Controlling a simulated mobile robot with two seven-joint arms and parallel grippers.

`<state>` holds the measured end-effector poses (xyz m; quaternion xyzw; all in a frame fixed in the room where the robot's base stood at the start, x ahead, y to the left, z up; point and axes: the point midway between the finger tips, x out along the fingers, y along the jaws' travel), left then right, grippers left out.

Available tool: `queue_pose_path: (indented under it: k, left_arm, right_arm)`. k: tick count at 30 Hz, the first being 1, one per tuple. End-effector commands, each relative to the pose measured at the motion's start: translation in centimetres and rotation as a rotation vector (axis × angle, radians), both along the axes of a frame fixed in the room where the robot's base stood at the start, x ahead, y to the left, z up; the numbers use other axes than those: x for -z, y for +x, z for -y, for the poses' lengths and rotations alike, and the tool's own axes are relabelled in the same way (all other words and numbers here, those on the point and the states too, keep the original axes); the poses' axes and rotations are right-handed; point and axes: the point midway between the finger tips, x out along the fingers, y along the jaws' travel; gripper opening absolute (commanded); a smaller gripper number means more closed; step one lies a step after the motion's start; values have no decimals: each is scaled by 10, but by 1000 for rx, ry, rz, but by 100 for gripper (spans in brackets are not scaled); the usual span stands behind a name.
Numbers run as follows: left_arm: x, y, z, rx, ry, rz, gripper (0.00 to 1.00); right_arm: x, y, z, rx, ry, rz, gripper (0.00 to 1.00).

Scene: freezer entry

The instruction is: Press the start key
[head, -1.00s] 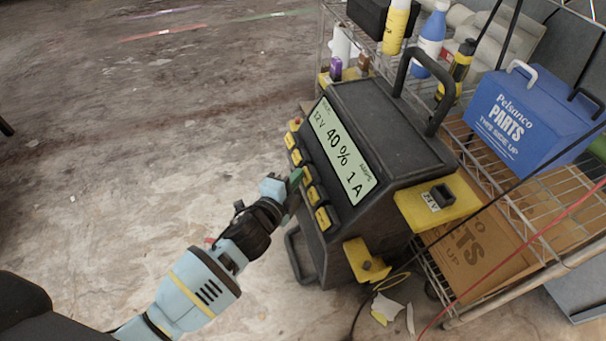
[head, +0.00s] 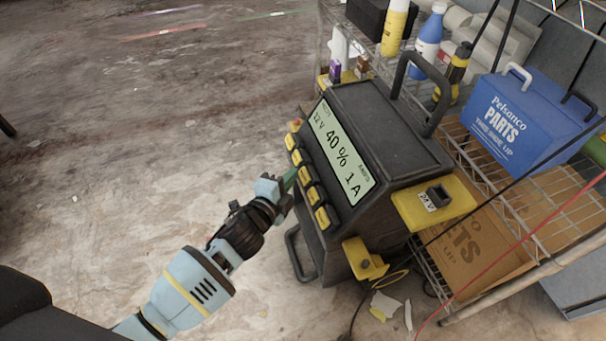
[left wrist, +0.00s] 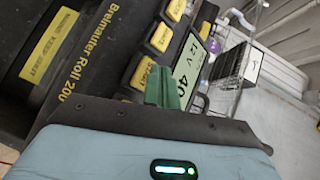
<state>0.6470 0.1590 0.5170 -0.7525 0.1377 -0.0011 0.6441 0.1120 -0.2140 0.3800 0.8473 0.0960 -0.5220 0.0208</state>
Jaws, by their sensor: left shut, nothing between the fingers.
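A black battery charger (head: 395,130) stands on the floor. Its lit display (head: 342,150) reads 12 V, 40 % and 1 A. In the left wrist view, the green fingertips (left wrist: 164,88) overlap the key area, near a yellow key (left wrist: 160,38). My right gripper is not in view.
A wire shelf cart (head: 530,225) stands right of the charger with a blue parts box (head: 530,120), a cardboard box (head: 475,250) and bottles (head: 428,38). Cables hang at the right. The floor (head: 130,170) to the left is clear.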

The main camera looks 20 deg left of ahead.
Motion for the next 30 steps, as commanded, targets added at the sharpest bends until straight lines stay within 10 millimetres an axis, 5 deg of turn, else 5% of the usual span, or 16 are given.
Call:
queue_pose_path:
  k: [18, 30]
  left_arm:
    - [-27, -21, -32, -1, 2, 1, 0]
    - [-26, -24, -35, 0, 0, 0, 0]
  right_arm:
    - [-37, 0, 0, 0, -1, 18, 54]
    - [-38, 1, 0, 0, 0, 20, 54]
